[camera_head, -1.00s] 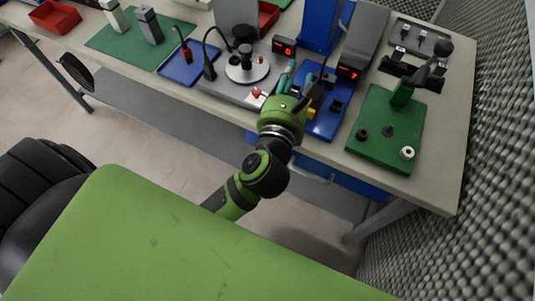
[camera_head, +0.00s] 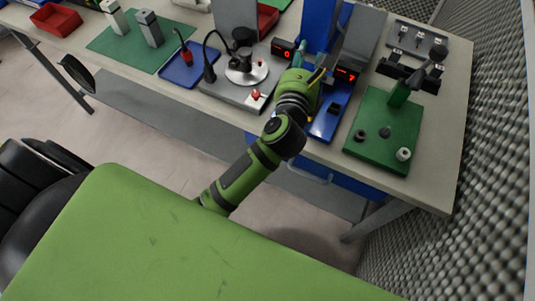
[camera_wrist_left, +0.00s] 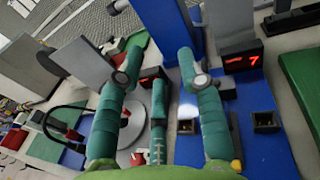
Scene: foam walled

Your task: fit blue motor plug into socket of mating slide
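The blue slide fixture's base (camera_head: 326,127) is on the bench, partly hidden by my left arm in the head view. It also shows in the left wrist view (camera_wrist_left: 283,160), with small black sockets, one at the right (camera_wrist_left: 266,121). A tall blue upright (camera_wrist_left: 165,22) rises behind it. My left gripper (camera_head: 300,60) is over the fixture's left side. In the left wrist view its teal fingers (camera_wrist_left: 160,78) are spread apart, with nothing clearly held between them. I cannot make out the blue motor plug. My right gripper is out of view.
A grey station with a round disc (camera_head: 246,72) and cabled plug is left of the fixture. A green plate (camera_head: 375,150) with an upright and round parts is right. Red displays (camera_head: 346,75) stand behind. A blue tray (camera_head: 180,72) is further left. A foam wall bounds the right.

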